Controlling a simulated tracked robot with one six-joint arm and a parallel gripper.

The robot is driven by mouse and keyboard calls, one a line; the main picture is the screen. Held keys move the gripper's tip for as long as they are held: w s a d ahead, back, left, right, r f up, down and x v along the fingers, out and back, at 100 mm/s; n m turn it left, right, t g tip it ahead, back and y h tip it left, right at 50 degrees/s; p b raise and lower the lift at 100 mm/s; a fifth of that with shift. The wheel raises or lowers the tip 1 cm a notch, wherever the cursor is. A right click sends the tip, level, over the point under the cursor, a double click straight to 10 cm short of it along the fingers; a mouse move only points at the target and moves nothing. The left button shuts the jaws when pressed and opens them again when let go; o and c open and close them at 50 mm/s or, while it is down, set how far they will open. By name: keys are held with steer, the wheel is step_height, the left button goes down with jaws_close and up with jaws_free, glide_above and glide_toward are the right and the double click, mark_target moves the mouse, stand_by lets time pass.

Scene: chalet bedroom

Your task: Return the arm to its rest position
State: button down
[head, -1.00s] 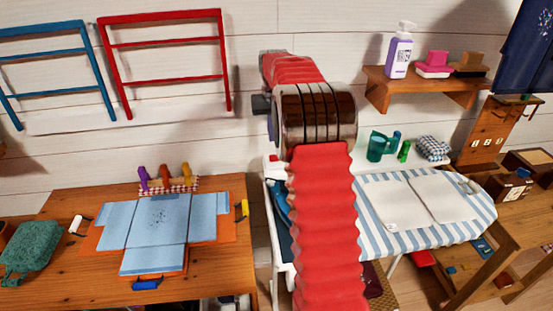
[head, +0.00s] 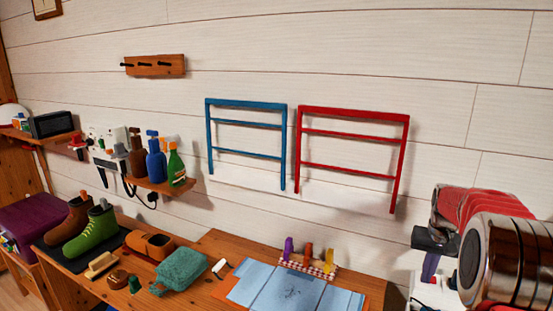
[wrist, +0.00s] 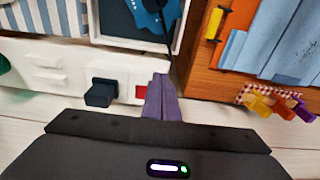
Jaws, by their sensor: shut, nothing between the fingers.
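My gripper (wrist: 162,90) shows in the wrist view with its purple fingers pressed together and nothing between them. In the head view, my gripper (head: 430,268) hangs at the right edge in front of the wall, fingers pointing down, above a white item at the lower right. My red-sleeved arm is partly cut off by the right edge there. In the wrist view the fingers are over a white surface with a dark block (wrist: 100,92) beside them on the left.
A wooden desk (head: 210,250) holds a light blue folded cloth (head: 285,292), a green textured bag (head: 181,270) and boots (head: 93,235). Blue (head: 246,122) and red (head: 352,115) racks hang on the wall. A small shelf (head: 160,187) with bottles projects at the left.

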steer(key=s+a+r+n+t, duration=0.1)
steer(key=s+a+r, duration=0.2)
steer(key=s+a, duration=0.6)
steer(key=s+a+r+n+t, duration=0.2)
steer(key=s+a+r, duration=0.2)
steer(key=s+a, duration=0.5)
steer(key=s+a+r+n+t, duration=0.1)
steer(key=s+a+r+n, duration=0.1)
steer(key=s+a, duration=0.7)
steer(key=s+r, duration=0.1)
steer(key=s, duration=0.2)
steer(key=shift+a+r+t, duration=0.25)
steer(key=shift+t, duration=0.15)
steer(key=shift+d, duration=0.1)
